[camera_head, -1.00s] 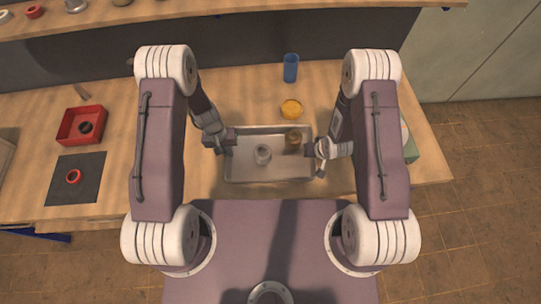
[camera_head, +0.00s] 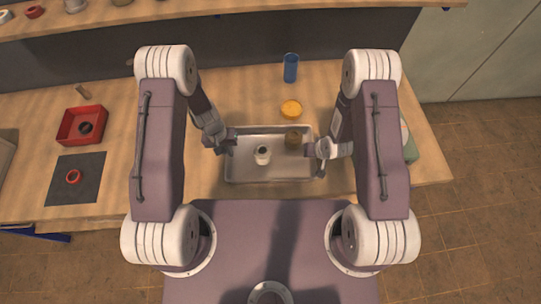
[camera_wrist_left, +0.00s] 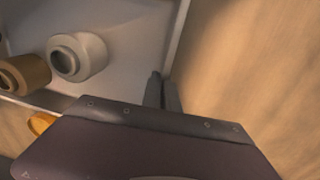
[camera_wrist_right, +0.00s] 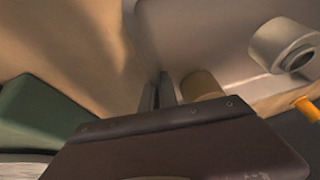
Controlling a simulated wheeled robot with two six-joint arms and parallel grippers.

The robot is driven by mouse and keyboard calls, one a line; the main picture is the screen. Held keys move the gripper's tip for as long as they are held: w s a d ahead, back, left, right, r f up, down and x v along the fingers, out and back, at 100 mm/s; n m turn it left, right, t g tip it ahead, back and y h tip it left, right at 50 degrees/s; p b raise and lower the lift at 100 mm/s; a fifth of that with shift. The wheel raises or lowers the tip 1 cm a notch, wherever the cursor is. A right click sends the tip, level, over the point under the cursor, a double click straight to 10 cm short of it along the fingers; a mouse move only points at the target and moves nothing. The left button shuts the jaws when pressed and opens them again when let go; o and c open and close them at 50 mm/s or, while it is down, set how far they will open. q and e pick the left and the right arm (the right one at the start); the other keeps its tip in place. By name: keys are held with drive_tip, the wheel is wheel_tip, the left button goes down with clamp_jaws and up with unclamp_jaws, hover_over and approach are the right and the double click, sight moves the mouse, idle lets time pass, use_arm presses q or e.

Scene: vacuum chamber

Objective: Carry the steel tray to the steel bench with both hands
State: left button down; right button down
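The steel tray (camera_head: 275,173) is a shallow grey rectangular tray near the front edge of the wooden table. It holds a pale spool-like part (camera_head: 262,156) and a brown cylinder (camera_head: 293,139). My left gripper (camera_head: 230,142) is at the tray's left end; in the left wrist view its fingers (camera_wrist_left: 163,92) are close together with the tray wall between them. My right gripper (camera_head: 321,155) is at the right end; in the right wrist view its fingers (camera_wrist_right: 158,92) are also close together on the tray wall. The fingertips are partly hidden. I cannot identify the steel bench.
A yellow round part (camera_head: 291,109) and a blue cup (camera_head: 290,68) stand behind the tray. A red bin (camera_head: 82,125) and a dark mat (camera_head: 88,190) with a red ring lie at left. A green object (camera_head: 410,148) is by my right arm.

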use_arm(q)
drive_tip(key=shift+w+r, duration=0.1)
drive_tip(key=shift+r, duration=0.05)
use_arm(e)
drive_tip(key=shift+w+r, duration=0.1)
drive_tip(key=shift+r, duration=0.05)
